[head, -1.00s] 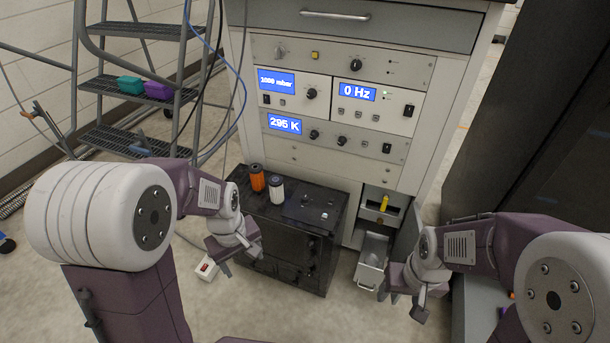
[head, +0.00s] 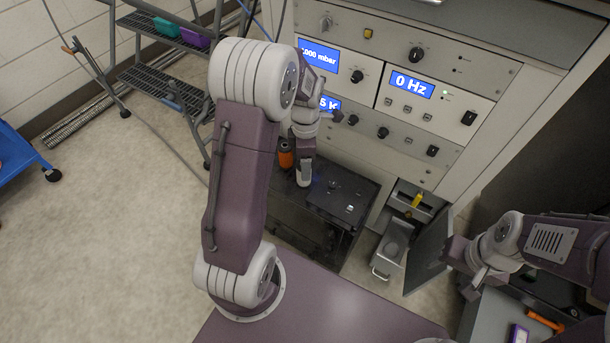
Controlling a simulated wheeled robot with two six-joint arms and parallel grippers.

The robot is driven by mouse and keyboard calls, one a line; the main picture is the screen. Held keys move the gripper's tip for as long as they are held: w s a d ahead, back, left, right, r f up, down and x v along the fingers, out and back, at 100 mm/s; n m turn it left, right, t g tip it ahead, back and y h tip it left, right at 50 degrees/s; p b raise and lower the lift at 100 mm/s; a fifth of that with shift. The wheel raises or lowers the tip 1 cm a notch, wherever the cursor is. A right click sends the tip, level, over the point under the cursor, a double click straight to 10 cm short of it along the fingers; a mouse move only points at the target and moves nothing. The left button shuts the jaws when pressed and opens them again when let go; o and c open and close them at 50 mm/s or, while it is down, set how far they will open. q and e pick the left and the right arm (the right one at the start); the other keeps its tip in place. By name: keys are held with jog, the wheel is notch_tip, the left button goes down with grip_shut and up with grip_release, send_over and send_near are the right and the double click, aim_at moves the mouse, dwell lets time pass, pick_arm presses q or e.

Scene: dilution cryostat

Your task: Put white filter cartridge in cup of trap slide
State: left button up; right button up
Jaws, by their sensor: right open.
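The white filter cartridge (head: 304,178) stands on top of the black box, right of an orange cartridge (head: 286,156). My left gripper (head: 304,158) is at the white cartridge from above; its own arm hides the fingers, so I cannot tell whether it touches or grips it. The trap slide (head: 384,268) is pulled out low on the cabinet, with its round cup (head: 393,248) showing in it and nothing white inside. My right gripper (head: 463,272) is open and empty, right of the slide beside an open dark door.
The black box (head: 352,215) stands left of the slide. A dark door (head: 428,252) stands open right of the slide. A yellow item (head: 417,200) sits in the opening above. An orange tool (head: 545,321) and a purple item (head: 519,333) lie at lower right.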

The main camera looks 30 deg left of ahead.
pick_arm(q)
jog(key=f+b, duration=0.2)
jog(key=f, duration=0.1)
jog(key=f+b, duration=0.1)
jog(key=f, duration=0.1)
jog(key=shift+a+b, duration=0.25)
jog(key=shift+b, duration=0.1)
jog(key=shift+r, duration=0.1)
jog(key=shift+c, duration=0.9)
grip_shut()
jog(key=shift+r+p, duration=0.5)
jog(key=r+p, duration=0.1)
jog(key=r, duration=0.1)
jog(key=d+r+p, duration=0.1)
jog(key=r+p, duration=0.1)
jog(key=shift+r, duration=0.1)
jog(key=s+d+r+p, duration=0.1)
jog(key=d+r+p, duration=0.3)
jog(key=d, duration=0.6)
jog(key=shift+s+d+r, duration=0.25)
jog(key=shift+d+r, duration=0.05)
jog(key=shift+r, duration=0.6)
